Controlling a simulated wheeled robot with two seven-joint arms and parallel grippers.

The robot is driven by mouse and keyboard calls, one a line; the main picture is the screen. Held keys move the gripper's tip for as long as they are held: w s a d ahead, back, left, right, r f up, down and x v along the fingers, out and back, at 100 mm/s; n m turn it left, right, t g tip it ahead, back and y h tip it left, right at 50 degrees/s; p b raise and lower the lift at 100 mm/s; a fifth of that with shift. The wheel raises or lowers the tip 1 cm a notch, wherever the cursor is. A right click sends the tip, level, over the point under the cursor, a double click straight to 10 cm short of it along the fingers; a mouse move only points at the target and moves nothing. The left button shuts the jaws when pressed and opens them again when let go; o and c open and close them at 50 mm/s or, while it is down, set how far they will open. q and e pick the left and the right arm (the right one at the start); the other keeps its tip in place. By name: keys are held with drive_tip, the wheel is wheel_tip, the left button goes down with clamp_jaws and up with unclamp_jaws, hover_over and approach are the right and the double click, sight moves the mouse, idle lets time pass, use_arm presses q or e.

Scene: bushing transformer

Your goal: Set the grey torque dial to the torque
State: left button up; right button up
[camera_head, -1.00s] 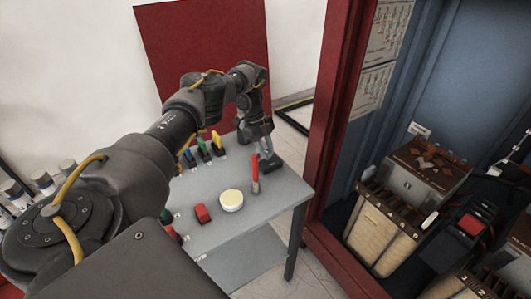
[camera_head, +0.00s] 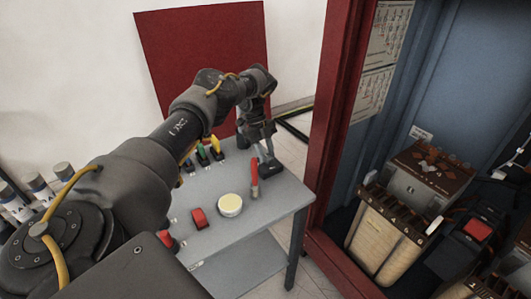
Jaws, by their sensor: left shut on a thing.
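My left gripper (camera_head: 265,155) reaches down over the far right part of the grey table. Its fingers are shut at a small dark grey block (camera_head: 270,169) on the tabletop. I cannot make out a dial face or any marks there, so I cannot tell whether this is the torque dial. A red-handled tool (camera_head: 254,178) stands upright just left of and in front of the block. The fingers partly hide the block. My right gripper is not in view.
The grey table (camera_head: 270,205) also bears a round cream-topped pot (camera_head: 230,205), a red block (camera_head: 199,217) and yellow (camera_head: 216,146) and green (camera_head: 201,152) items behind. A red-framed cabinet (camera_head: 326,130) with a transformer (camera_head: 418,182) stands right. The table's front right is bare.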

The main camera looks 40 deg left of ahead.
use_arm(q)
drive_tip(key=o, duration=1)
drive_tip(key=shift+c, duration=0.2)
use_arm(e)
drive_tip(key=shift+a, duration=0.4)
use_arm(q)
drive_tip(key=shift+w+a+r, duration=0.1)
drive_tip(key=shift+a+r, duration=0.1)
drive_tip(key=shift+r, duration=0.25)
drive_tip(key=v, duration=0.4)
drive_tip(key=shift+r, duration=0.1)
drive_tip(key=shift+p+v, duration=2.75)
drive_tip(key=shift+p, duration=2)
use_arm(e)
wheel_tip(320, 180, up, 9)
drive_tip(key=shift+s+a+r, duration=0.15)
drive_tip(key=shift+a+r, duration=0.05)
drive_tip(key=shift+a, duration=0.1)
